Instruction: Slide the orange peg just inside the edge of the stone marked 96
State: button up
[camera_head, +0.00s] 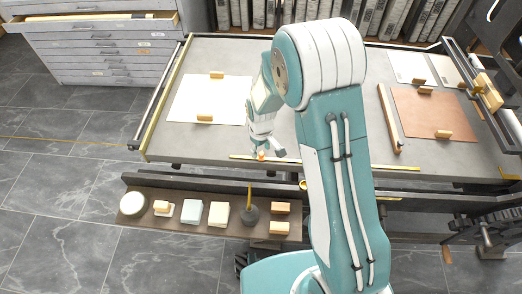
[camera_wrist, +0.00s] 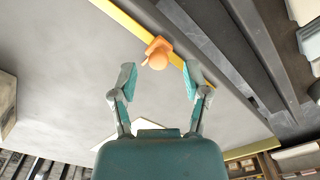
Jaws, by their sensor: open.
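The orange peg (camera_head: 261,156) is small and sits at the front edge of the large grey stone surface (camera_head: 210,140), on or beside a yellow strip (camera_head: 400,167). In the wrist view the peg (camera_wrist: 157,52) lies just beyond the fingertips, roughly centred between them. My gripper (camera_head: 266,148) is low over the front edge; in the wrist view my gripper (camera_wrist: 160,76) has its two fingers spread with nothing between them. The peg appears apart from both fingers. No number 96 is legible on the stone.
White paper (camera_head: 212,98) with wooden blocks lies at the left, and a brown sheet (camera_head: 430,112) with blocks at the right. A wooden bar (camera_head: 390,118) lies nearby. A lower shelf (camera_head: 135,183) in front holds several small items. The surface left of my gripper is mostly bare.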

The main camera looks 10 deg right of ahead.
jog(key=shift+f, duration=0.55)
jog(key=shift+d, duration=0.1)
jog(key=shift+c, duration=0.4)
grip_shut()
jog(key=s+d, duration=0.1)
jog(key=d, duration=0.8)
jog(key=s+d, duration=0.1)
jog(key=d, duration=0.4)
jog(key=shift+s, duration=0.35)
jog(key=shift+o, duration=0.4)
grip_release()
